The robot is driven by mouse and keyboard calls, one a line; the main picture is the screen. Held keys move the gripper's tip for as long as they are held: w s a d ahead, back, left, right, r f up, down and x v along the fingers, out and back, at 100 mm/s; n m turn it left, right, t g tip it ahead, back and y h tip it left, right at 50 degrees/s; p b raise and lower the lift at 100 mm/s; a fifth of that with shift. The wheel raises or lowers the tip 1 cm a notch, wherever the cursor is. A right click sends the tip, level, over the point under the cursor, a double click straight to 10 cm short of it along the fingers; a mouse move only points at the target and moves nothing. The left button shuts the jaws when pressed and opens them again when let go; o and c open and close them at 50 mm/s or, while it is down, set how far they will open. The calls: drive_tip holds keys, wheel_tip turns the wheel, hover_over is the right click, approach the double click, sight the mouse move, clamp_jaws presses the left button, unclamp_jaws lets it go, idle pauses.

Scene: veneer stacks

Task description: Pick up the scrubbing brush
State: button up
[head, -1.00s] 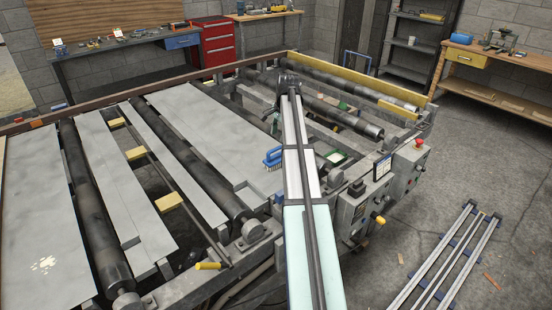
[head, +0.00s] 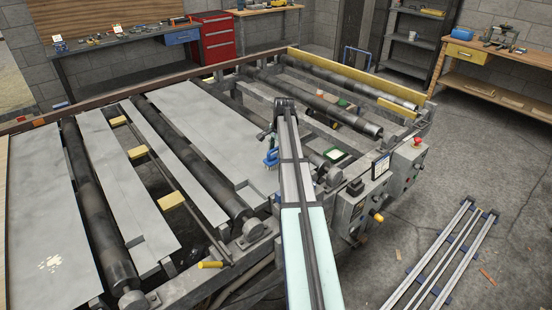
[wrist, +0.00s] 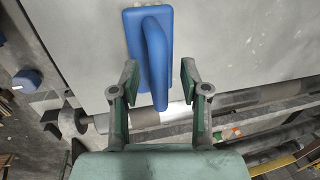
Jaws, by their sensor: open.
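The scrubbing brush (wrist: 131,38) is blue with a raised loop handle. In the wrist view it lies on a pale grey sheet (wrist: 220,40), and its handle reaches down between my fingers. In the head view the brush (head: 271,158) shows at the sheet's right edge, partly hidden by my arm. My gripper (wrist: 158,82) is open, with one green-padded finger on each side of the handle. The bristles are hidden.
Dark rollers (head: 95,200) and long pale sheets fill the machine frame. A control box (head: 355,210) with knobs stands at its right side. A yellow rail (head: 350,78) runs along the back. Slotted metal rails (head: 450,250) lie on the floor at the right.

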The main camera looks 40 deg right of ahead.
clamp_jaws()
idle(0.3)
wheel_tip(320, 180, up, 20)
drive_tip(key=b, duration=0.4)
drive_tip(key=shift+b, duration=0.35)
